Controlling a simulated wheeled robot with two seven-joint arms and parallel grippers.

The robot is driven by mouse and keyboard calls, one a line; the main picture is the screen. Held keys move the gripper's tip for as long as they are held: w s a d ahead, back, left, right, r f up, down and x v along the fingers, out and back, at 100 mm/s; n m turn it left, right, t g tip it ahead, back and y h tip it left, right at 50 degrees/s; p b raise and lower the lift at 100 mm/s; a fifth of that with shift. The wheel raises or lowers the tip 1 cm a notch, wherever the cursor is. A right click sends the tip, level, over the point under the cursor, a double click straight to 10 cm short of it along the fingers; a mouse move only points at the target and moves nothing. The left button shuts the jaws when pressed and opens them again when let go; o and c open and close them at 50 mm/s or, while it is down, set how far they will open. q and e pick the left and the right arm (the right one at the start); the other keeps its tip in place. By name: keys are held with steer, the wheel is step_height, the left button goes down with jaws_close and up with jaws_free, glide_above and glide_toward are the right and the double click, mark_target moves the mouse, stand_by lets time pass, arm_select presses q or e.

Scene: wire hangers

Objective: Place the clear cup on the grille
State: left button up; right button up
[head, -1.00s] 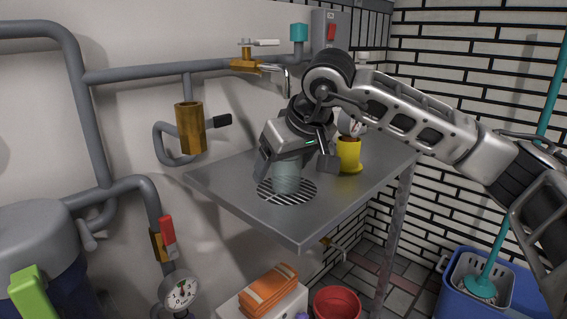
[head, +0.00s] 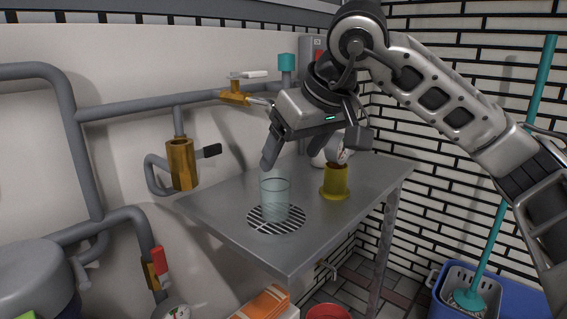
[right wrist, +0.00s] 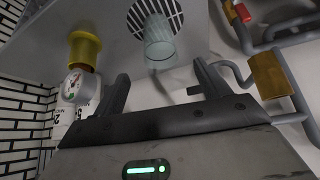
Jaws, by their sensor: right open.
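The clear cup (head: 275,198) stands upright on the round slotted grille (head: 262,222) set in the grey metal table. It also shows in the right wrist view (right wrist: 159,48), on the grille (right wrist: 172,12). My right gripper (head: 314,150) is open and empty. It is above and behind the cup, apart from it. In the right wrist view the cup lies beyond the gap between the two fingers (right wrist: 158,90). My left gripper is not in view.
A brass tap (head: 236,97) and grey pipes run along the wall. The table's front left is clear.

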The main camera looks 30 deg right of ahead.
steer(key=shift+s+r, duration=0.15)
steer(key=shift+r, duration=0.05)
